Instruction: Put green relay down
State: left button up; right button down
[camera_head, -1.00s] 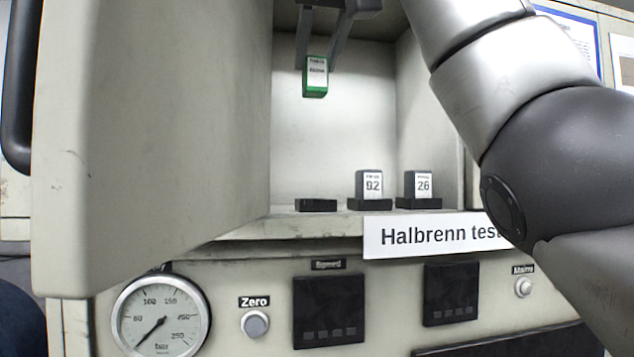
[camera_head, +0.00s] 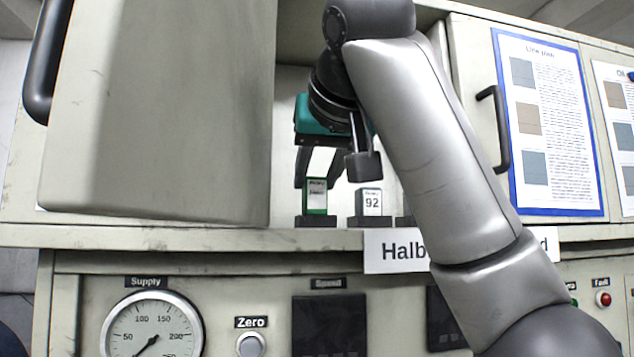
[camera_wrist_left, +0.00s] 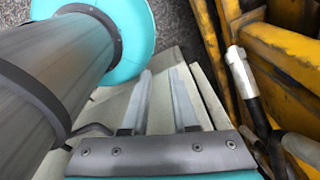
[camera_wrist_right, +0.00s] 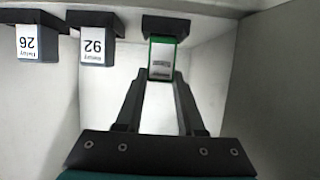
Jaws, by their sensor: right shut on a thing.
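The green relay (camera_head: 316,197), with a white label on its face, is upright between the fingertips of my right gripper (camera_head: 317,180). Its lower end meets the black left socket (camera_head: 316,221) on the cabinet shelf. I cannot tell whether it is fully seated. The right wrist view also shows the relay (camera_wrist_right: 162,60) between the fingers, against the socket (camera_wrist_right: 166,27). My left gripper (camera_wrist_left: 160,73) is open and empty in the left wrist view, away from the relay; it is not in the head view.
A dark relay marked 92 (camera_head: 369,202) stands in the middle socket, close right of the green one. Another marked 26 (camera_wrist_right: 38,42) shows in the right wrist view. The open cabinet door (camera_head: 160,110) is at left. The white sign (camera_head: 395,251) hangs below the shelf.

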jog(key=shift+s+f, duration=0.1)
jog(key=shift+f, duration=0.1)
jog(key=shift+f, duration=0.15)
jog(key=c, duration=0.5)
grip_release()
jog(key=shift+r, duration=0.2)
jog(key=shift+b+v, duration=2.7)
jog(key=shift+v, duration=3.25)
